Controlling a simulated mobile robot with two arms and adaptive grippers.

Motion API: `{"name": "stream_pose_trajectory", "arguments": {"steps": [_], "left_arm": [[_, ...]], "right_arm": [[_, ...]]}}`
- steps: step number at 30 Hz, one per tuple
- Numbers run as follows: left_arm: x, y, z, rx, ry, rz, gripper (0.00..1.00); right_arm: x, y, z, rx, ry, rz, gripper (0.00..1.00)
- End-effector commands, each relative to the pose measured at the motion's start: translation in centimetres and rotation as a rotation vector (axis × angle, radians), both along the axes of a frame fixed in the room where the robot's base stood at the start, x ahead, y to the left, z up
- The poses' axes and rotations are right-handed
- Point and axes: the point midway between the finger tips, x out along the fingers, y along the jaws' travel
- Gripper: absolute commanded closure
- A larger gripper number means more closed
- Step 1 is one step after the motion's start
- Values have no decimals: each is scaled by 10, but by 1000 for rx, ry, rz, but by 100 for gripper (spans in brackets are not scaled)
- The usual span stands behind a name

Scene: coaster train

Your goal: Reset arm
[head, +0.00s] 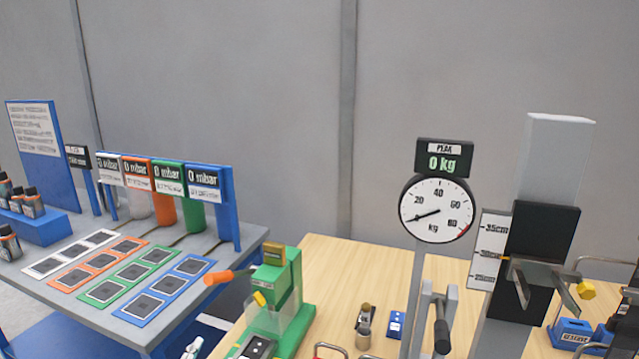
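Neither of my grippers shows clearly in the head view, and no arm of mine can be made out. A small silver piece (192,348) is cut off by the bottom edge; I cannot tell what it is. A round dial gauge (437,209) stands on a post, its needle low near the start of the scale. The display (444,158) above it reads 0 kg. A black carriage with metal prongs (541,245) sits on a grey column (556,150) at the right, beside a height scale (488,250).
A grey table (232,257) at the left holds rows of coloured pads and several displays reading 0 mbar. A green press (283,285) with an orange handle (203,279) stands on the wooden table (350,265).

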Motion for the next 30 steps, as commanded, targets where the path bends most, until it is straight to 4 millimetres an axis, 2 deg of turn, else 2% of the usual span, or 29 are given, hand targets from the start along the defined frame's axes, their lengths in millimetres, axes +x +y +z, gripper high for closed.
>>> {"name": "stream_pose_trajectory", "arguments": {"steps": [1, 3, 6, 9, 12, 19, 26, 30], "left_arm": [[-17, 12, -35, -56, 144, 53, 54], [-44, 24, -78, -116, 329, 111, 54], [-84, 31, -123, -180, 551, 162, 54], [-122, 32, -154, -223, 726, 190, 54], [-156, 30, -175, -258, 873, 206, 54], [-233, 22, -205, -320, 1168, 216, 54], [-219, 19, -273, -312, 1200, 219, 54], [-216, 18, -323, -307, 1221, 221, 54]], "right_arm": [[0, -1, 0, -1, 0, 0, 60], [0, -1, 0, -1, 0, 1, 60], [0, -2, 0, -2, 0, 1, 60], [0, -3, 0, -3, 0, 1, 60], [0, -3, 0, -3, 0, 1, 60], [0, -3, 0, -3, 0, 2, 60], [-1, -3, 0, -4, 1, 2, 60], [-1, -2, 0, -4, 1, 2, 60]]}}
